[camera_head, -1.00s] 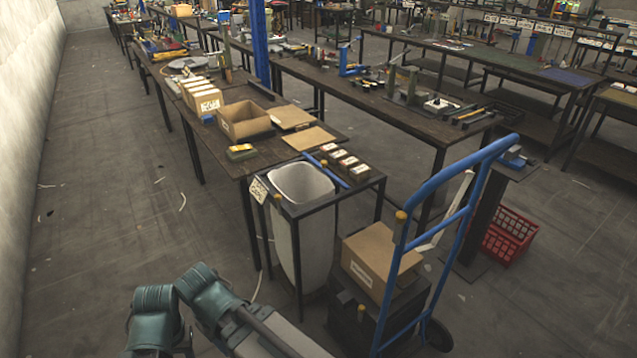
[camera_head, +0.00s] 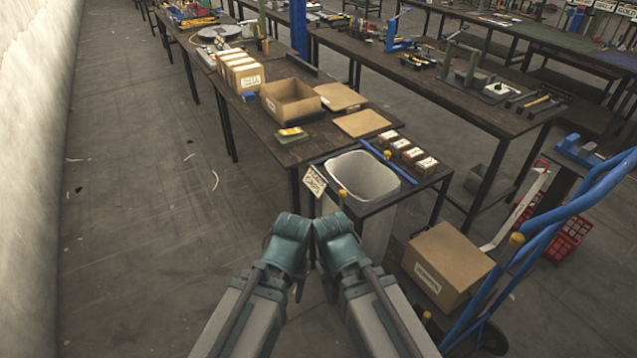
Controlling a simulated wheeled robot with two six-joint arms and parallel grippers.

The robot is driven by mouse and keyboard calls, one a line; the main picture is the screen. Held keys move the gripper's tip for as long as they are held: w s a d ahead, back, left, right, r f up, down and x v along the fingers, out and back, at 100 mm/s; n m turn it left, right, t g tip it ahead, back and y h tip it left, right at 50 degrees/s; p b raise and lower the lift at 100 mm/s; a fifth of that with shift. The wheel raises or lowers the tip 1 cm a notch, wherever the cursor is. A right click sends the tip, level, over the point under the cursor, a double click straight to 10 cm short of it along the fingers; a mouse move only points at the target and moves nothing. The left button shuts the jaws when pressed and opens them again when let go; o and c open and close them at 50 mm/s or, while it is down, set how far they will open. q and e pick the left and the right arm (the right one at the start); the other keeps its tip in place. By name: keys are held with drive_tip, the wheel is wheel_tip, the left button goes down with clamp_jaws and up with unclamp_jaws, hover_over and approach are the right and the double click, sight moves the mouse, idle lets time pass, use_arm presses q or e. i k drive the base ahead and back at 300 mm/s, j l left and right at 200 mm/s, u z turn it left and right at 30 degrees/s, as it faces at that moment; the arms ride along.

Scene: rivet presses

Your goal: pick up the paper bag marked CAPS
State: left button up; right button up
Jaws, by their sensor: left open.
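A row of several tan paper bags (camera_head: 246,76) with white labels stands on the dark workbench (camera_head: 249,116), left of an open cardboard box. The front bag's label is too small to read surely, so I cannot tell which bag says CAPS. My two teal and grey arms come up from the bottom centre, folded at their teal joints, well short of the bags. My left gripper (camera_head: 301,287) shows only as a small dark part below its joint; it is open and apart from every bag. My right gripper's fingers cannot be made out behind its arm.
The open cardboard box (camera_head: 291,108) and flat cardboard pieces (camera_head: 362,123) lie right of the bags. A pale bin (camera_head: 364,178) in a black frame stands just ahead of my arms. A blue hand truck (camera_head: 560,225) and a carton (camera_head: 447,262) are at right.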

sight(384, 139)
drive_tip(key=i+j+z, duration=0.2)
drive_tip(key=z, duration=0.15)
drive_tip(key=i+j+z, duration=0.65)
drive_tip(key=k+l, duration=0.05)
